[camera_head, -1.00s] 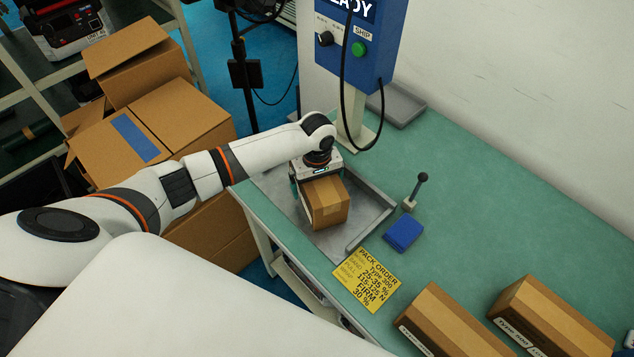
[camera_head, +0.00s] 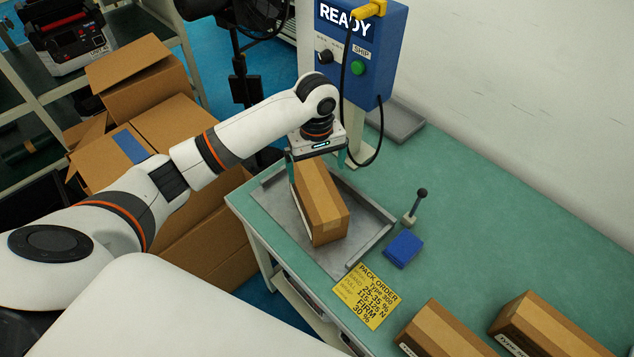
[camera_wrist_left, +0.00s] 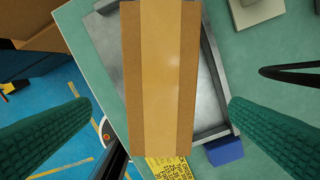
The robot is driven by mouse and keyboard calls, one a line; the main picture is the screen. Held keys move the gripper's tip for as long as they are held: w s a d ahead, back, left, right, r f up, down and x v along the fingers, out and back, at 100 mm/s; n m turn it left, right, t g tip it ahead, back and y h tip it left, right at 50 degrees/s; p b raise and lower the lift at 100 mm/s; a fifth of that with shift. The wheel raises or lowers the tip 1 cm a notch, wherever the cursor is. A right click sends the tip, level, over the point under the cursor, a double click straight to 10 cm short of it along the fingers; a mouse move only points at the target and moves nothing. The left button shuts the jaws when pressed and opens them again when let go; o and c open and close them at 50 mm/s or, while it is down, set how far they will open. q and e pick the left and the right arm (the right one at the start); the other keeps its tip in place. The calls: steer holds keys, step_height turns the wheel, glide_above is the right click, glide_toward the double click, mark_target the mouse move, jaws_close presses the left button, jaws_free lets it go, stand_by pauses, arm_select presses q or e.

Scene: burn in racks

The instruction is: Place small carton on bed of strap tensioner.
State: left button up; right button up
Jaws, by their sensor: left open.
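The small carton (camera_head: 324,206) is a brown box with a lighter tape strip along its top. It rests on the grey metal bed (camera_head: 367,232) of the strap tensioner, set somewhat askew to the bed's sides. It fills the middle of the left wrist view (camera_wrist_left: 160,80), over the bed (camera_wrist_left: 213,75). My left gripper (camera_head: 318,162) is above the far end of the carton. Its green fingers are spread wide in the left wrist view (camera_wrist_left: 160,118), with gaps to the carton on both sides. My right gripper is out of view.
A blue control post (camera_head: 362,55) reading READY stands behind the bed. A lever (camera_head: 415,205) and blue block (camera_head: 404,249) are right of it. A yellow order card (camera_head: 367,295) and two more cartons (camera_head: 445,330) (camera_head: 550,325) lie nearer. Large cardboard boxes (camera_head: 150,140) stand left.

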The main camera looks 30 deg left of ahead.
mark_target(317, 186)
arm_select(q)
step_height(317, 186, down, 6)
steer(key=shift+f+p, duration=0.1)
steer(key=shift+p, duration=0.3)
step_height(317, 186, down, 4)
steer(key=shift+f+p, duration=0.1)
steer(key=shift+p, duration=0.45)
steer(key=shift+f, duration=0.45)
steer(key=c, duration=1.5)
steer(key=shift+w+r, duration=0.15)
steer(key=shift+c, duration=0.9)
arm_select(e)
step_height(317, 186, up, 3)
